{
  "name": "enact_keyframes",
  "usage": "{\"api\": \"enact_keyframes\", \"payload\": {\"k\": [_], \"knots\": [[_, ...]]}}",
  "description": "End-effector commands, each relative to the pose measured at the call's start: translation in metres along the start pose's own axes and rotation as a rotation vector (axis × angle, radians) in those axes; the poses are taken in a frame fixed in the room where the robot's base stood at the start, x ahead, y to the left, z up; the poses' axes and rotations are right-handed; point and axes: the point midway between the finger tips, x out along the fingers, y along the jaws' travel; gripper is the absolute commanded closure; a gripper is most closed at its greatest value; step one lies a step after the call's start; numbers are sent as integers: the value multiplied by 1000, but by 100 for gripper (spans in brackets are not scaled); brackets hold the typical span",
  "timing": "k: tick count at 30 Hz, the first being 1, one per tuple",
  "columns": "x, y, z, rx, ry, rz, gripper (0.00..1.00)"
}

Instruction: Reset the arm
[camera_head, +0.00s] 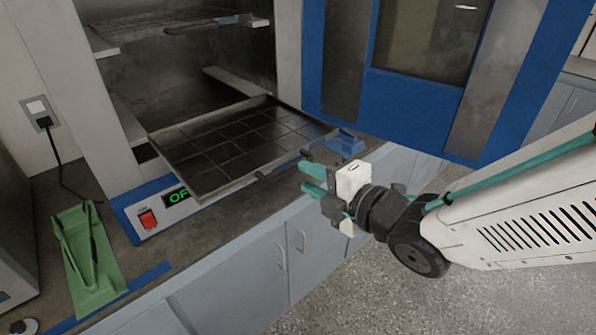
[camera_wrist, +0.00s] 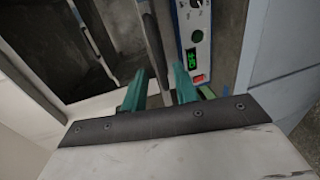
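My gripper (camera_head: 313,180) is in front of the open oven, close to the right front corner of the pulled-out tray (camera_head: 187,189). Its two teal fingers are apart with nothing between them. In the wrist view the gripper (camera_wrist: 159,85) also shows a gap between its fingers, with the oven's control panel (camera_wrist: 194,30) beyond. My arm comes in from the right, beneath the open blue door.
The blue oven door (camera_head: 400,95) stands open at the upper right. An upper rack (camera_head: 175,22) is inside the oven. A green holder (camera_head: 88,265) with dark tongs sits on the left counter. Grey cabinets (camera_head: 235,275) stand below.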

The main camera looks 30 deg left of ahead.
Motion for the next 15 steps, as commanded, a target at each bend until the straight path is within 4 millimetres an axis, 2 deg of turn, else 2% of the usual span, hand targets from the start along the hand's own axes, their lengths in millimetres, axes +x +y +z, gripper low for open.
{"api": "enact_keyframes", "payload": {"k": [3,6,15], "knots": [[-14,0,0,1,-1,1,71],[-20,0,0,1,0,1,71],[-21,0,0,0,1,0,71]]}}
